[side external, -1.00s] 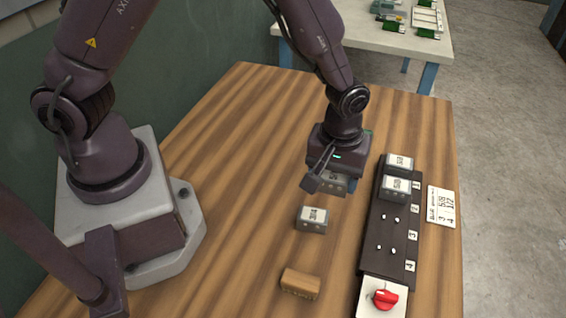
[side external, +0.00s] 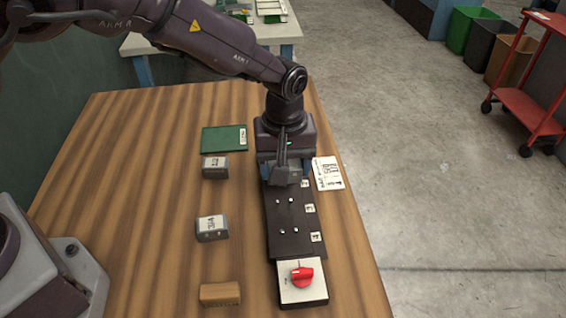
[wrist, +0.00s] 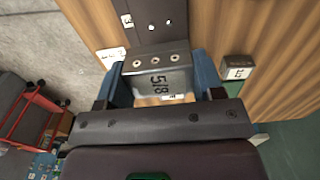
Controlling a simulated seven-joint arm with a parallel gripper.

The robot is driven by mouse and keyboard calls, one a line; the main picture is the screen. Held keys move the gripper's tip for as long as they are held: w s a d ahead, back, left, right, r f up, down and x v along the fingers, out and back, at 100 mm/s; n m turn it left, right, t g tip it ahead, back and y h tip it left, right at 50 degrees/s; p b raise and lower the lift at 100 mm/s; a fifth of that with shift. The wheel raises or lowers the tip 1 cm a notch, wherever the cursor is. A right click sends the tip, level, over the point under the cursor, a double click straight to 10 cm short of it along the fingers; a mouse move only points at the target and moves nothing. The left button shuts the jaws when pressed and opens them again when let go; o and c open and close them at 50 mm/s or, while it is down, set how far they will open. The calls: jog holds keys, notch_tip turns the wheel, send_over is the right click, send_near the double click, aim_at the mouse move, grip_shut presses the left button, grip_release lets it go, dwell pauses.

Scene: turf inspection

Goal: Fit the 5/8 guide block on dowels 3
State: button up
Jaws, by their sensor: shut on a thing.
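My gripper (side external: 285,174) is over the far part of the dark dowel board (side external: 288,250), near label 2. In the wrist view its blue fingers (wrist: 164,82) are shut on the grey 5/8 guide block (wrist: 155,80), one at each side. The block's label faces the wrist camera. I cannot tell whether it is seated or slightly lifted. Dowels 3 (side external: 278,201) stand bare just nearer than the gripper, beside label 3 (side external: 310,208); they also show in the wrist view (wrist: 151,27). Dowels 4 (side external: 282,231) are bare too. The board's far end is hidden.
A 3/4 block (side external: 212,229), another grey block (side external: 215,167) and a wooden block (side external: 220,294) lie left of the board. A green mat (side external: 223,139) lies behind them. A white card (side external: 328,173) is at right. A red knob (side external: 302,276) sits at the near end.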

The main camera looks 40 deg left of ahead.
send_over(284, 204)
jog(key=shift+f, duration=2.85)
jog(key=shift+f, duration=1.1)
jog(key=o, duration=1.1)
notch_tip(284, 204, up, 13)
jog(key=shift+f, duration=0.1)
